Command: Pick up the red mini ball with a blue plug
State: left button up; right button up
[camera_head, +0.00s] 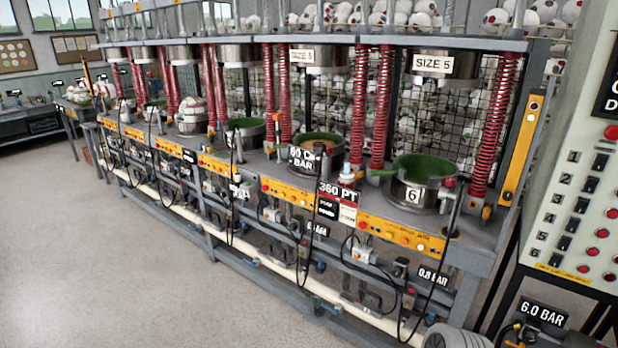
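I cannot make out a red mini ball with a blue plug in the head view. A white ball with red markings (191,108) sits in one of the press stations left of the middle. A small pile of balls (103,89) lies at the far left end of the bench; it is too small to tell their plugs.
A long press bench (470,258) with red springs runs from far left to near right. Its front press has an open green-lined mould (424,168). A control panel (578,200) stands at right. White-and-red balls fill a mesh cage behind. Grey floor (110,260) at left is clear.

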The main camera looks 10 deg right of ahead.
aim_at(346, 179)
jog(key=u, duration=0.55)
jog(key=i, duration=1.45)
jog(key=z, duration=0.05)
